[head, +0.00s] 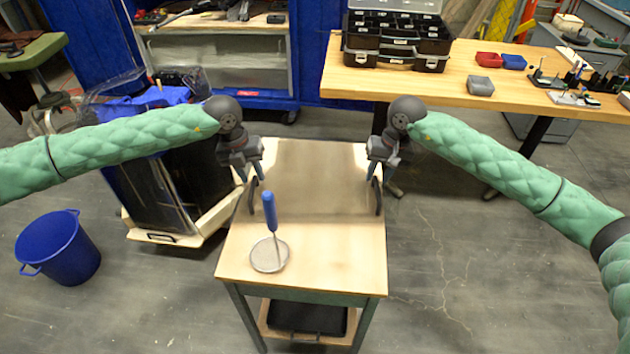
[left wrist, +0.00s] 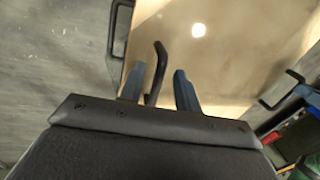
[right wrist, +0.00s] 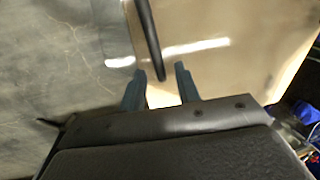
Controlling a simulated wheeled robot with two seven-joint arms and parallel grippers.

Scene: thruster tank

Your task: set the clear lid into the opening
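A black curved handle (head: 253,197) stands at the left side of the table and another black handle (head: 378,197) at the right side. My left gripper (head: 254,174) is open; in the left wrist view a black bar (left wrist: 156,70) lies between its fingers. My right gripper (head: 377,172) is open; in the right wrist view the end of a black bar (right wrist: 150,40) lies just between and beyond its fingertips. I cannot tell whether the fingers touch the bars. The opening cannot be made out.
A round flat tool (head: 269,257) with an upright blue handle is at the table's (head: 340,265) front left. A blue bucket (head: 60,247) stands on the floor at left. A workbench (head: 455,80) with a black organizer case (head: 398,45) is behind at right.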

